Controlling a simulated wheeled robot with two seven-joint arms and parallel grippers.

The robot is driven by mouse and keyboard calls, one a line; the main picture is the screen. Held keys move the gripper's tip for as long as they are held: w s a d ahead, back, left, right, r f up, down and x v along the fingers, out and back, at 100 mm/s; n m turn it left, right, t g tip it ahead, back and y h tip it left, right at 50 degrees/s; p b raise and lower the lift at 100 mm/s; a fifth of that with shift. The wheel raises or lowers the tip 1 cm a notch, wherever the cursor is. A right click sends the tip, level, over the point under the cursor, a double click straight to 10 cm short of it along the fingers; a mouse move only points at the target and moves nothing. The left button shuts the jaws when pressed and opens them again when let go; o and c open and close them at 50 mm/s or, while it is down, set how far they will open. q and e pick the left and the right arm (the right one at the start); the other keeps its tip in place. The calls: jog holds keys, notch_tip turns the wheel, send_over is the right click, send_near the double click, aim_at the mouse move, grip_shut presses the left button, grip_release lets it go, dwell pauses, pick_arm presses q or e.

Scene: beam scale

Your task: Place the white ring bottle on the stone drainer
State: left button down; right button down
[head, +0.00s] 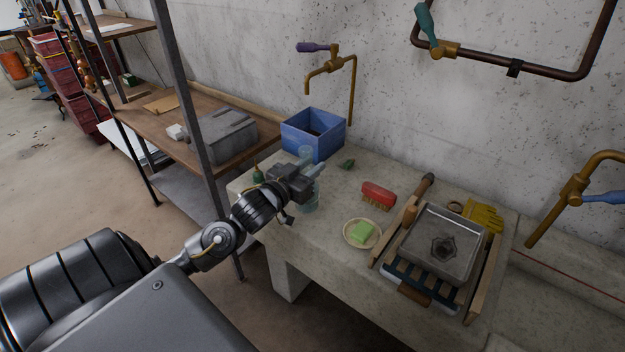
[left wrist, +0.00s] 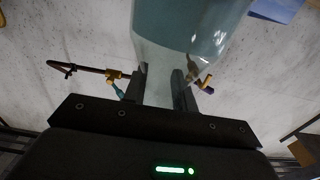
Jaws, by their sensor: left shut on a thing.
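My left gripper (head: 312,172) is shut on a see-through bluish bottle (head: 310,200) over the left part of the pale stone drainer (head: 330,263). In the left wrist view the bottle (left wrist: 185,25) fills the top, its narrower part between the two fingers (left wrist: 160,92) of my gripper. My right gripper is not in view.
A blue box (head: 313,137) stands behind the bottle. A green bottle (head: 257,174) is at the left. A brass tap (head: 332,65) overhangs.

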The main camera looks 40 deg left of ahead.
pick_arm(q)
jog(key=w+a+f, duration=0.2)
jog(key=w+f, duration=0.2)
jog(key=f, duration=0.1)
jog(key=w+a+f+p, duration=0.1)
jog(key=w+a+f, duration=0.2)
jog(key=f, duration=0.3)
jog(key=shift+w+a+p, duration=0.3)
jog(key=shift+w, duration=0.2)
jog(key=shift+f, duration=0.1)
jog(key=shift+f, duration=0.15)
jog(key=c, duration=1.1)
grip_release()
jog(key=shift+c, duration=0.2)
